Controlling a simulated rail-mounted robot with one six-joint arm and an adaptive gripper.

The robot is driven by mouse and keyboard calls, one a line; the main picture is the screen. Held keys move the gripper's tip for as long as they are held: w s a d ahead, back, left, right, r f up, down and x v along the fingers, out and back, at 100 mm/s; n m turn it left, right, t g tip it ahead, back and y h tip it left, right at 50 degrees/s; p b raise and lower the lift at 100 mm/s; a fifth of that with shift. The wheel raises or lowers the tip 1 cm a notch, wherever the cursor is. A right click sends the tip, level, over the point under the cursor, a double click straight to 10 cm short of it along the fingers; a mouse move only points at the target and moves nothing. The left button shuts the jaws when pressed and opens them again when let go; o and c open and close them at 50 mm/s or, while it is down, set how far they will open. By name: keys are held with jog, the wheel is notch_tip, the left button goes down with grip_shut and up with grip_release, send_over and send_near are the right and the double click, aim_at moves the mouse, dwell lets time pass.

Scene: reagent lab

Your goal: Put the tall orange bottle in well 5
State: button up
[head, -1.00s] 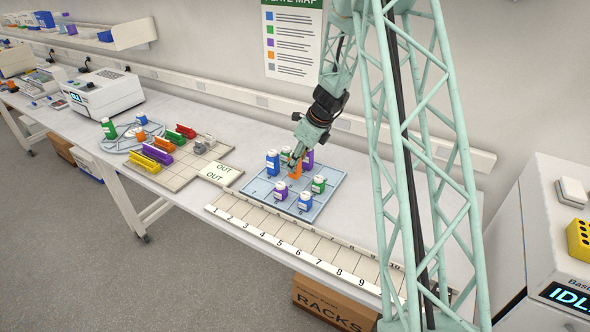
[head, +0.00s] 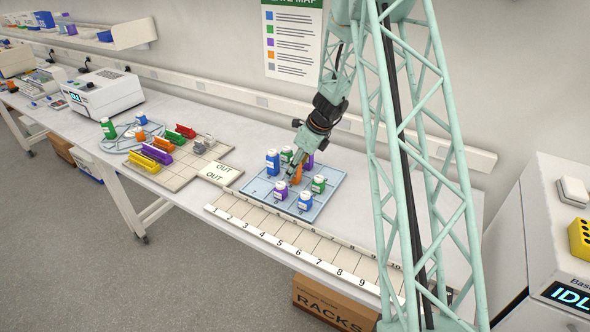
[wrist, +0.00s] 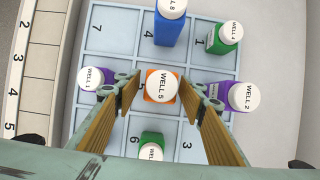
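The orange bottle (wrist: 162,88) has a white cap reading WELL 5 and stands in the middle cell of the blue numbered tray (wrist: 110,40). In the head view the orange bottle (head: 298,174) shows partly behind my gripper (head: 291,171). In the wrist view my gripper (wrist: 158,98) has its two tan-padded fingers spread on either side of the bottle, with a gap visible on each side. The printed 5 of the middle cell shows beside the bottle. The bottle's lower part is hidden beneath its cap.
Around it in the tray stand a blue bottle (wrist: 171,22), green bottles (wrist: 225,36) (wrist: 151,142) and purple bottles (wrist: 92,79) (wrist: 238,97), close to the fingers. A numbered strip (head: 290,240) runs along the bench front. An OUT mat (head: 221,173) lies left of the tray.

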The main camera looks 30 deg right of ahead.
jog(key=shift+r, duration=0.15)
jog(key=shift+d+r, duration=0.1)
jog(key=shift+r, duration=0.3)
jog(key=p+v, duration=0.1)
jog(key=v, duration=1)
jog(key=shift+s, duration=0.15)
jog(key=shift+r, duration=0.15)
dwell(0.5)
